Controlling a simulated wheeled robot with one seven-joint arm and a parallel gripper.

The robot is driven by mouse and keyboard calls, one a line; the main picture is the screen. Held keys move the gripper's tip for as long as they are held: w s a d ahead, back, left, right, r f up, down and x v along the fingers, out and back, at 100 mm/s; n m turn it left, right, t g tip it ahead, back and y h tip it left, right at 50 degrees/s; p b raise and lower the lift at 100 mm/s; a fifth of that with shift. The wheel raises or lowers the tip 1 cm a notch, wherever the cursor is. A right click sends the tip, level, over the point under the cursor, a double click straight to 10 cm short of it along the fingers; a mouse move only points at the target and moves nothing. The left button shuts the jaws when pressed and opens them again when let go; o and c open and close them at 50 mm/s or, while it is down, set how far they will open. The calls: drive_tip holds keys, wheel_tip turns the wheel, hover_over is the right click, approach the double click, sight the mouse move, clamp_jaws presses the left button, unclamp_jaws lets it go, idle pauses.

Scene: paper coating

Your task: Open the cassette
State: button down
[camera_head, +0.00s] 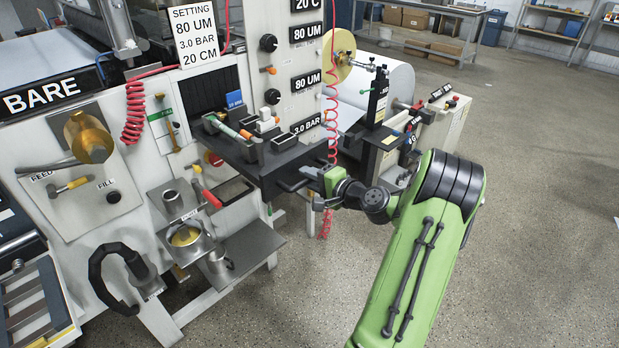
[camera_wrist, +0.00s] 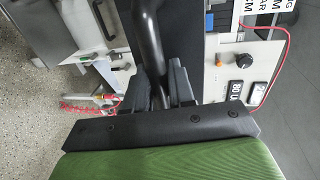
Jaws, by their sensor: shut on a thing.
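My gripper (camera_head: 300,184) is at the front right of the black shelf-like unit (camera_head: 262,168) on the machine, which I take to be the cassette but cannot confirm. In the wrist view my gripper (camera_wrist: 161,84) has its two dark fingers on either side of a black curved bar (camera_wrist: 148,32), like a handle, and is shut on it. In the head view the grip itself is small and partly hidden by the wrist. Whether the cassette is open cannot be told.
Small parts and an orange-ended tool (camera_head: 228,127) lie on top of the black unit. A red coiled hose (camera_head: 332,105) hangs close to my gripper. A metal cup (camera_head: 186,237) stands lower left. The floor (camera_head: 530,200) at right is clear.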

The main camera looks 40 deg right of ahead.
drive_tip(key=shift+f, duration=0.15)
drive_tip(key=c, duration=1.1)
unclamp_jaws()
drive_tip(key=v, duration=1.5)
drive_tip(key=shift+s, duration=0.35)
drive_tip(key=shift+a, duration=0.1)
